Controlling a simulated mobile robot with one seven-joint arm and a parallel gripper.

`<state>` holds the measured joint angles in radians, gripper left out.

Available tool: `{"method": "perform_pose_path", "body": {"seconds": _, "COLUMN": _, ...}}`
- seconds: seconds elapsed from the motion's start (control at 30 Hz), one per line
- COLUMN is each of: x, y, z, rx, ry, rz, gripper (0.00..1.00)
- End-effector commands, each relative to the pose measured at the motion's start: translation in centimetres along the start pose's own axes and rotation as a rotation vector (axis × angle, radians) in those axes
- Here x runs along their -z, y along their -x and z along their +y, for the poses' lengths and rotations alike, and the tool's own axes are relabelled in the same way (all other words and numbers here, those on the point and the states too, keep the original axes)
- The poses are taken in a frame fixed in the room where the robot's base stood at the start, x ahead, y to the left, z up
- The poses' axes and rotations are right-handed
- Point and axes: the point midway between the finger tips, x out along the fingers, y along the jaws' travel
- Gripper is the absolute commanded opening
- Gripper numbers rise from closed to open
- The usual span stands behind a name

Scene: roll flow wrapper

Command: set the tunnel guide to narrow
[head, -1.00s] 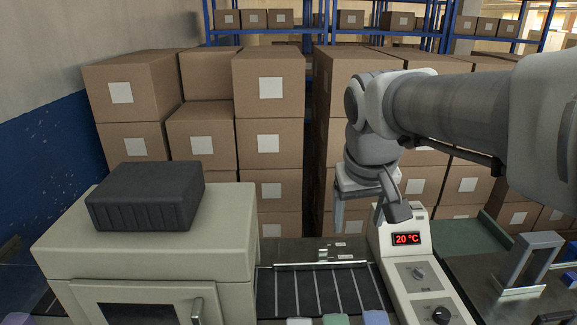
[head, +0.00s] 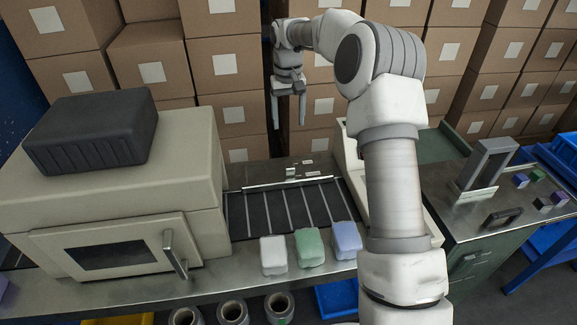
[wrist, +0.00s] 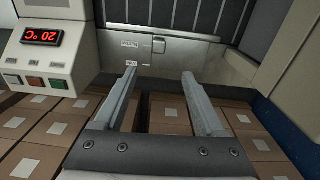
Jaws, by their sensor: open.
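The tunnel guide is a metal rail (head: 270,185) along the back edge of the dark slatted belt, with a small metal tab (head: 291,173). The tab also shows in the wrist view (wrist: 158,46), next to small labels too small to read. My gripper (head: 289,125) is open and empty, pointing down behind the belt, farther back than the tab. In the wrist view the two fingers (wrist: 159,70) are apart and the tab lies beyond their tips, roughly between them. Nothing touches the tab.
A beige machine housing (head: 205,150) stands left of the belt (head: 255,215). A control box (wrist: 50,50) with a red 20 °C display stands on the other side. White (head: 273,255), green (head: 309,247) and blue (head: 346,240) blocks sit in front. Stacked cartons (head: 225,70) fill the back.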

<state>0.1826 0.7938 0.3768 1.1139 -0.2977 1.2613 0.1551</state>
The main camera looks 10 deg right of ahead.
Motion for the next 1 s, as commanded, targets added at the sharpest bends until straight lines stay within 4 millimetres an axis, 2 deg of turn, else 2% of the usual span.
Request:
{"method": "perform_pose_path", "body": {"seconds": 0.1, "x": 0.8, "y": -1.7, "z": 0.4, "rx": 0.011, "ry": -0.015, "rz": -0.016, "gripper": 0.72}}
{"method": "perform_pose_path", "body": {"seconds": 0.37, "x": 1.1, "y": -4.2, "z": 0.5, "rx": 0.017, "ry": -0.021, "rz": -0.026, "gripper": 0.72}}
{"method": "perform_pose_path", "body": {"seconds": 1.0, "x": 0.7, "y": -17.2, "z": 0.2, "rx": 0.018, "ry": -0.02, "rz": -0.025, "gripper": 0.72}}
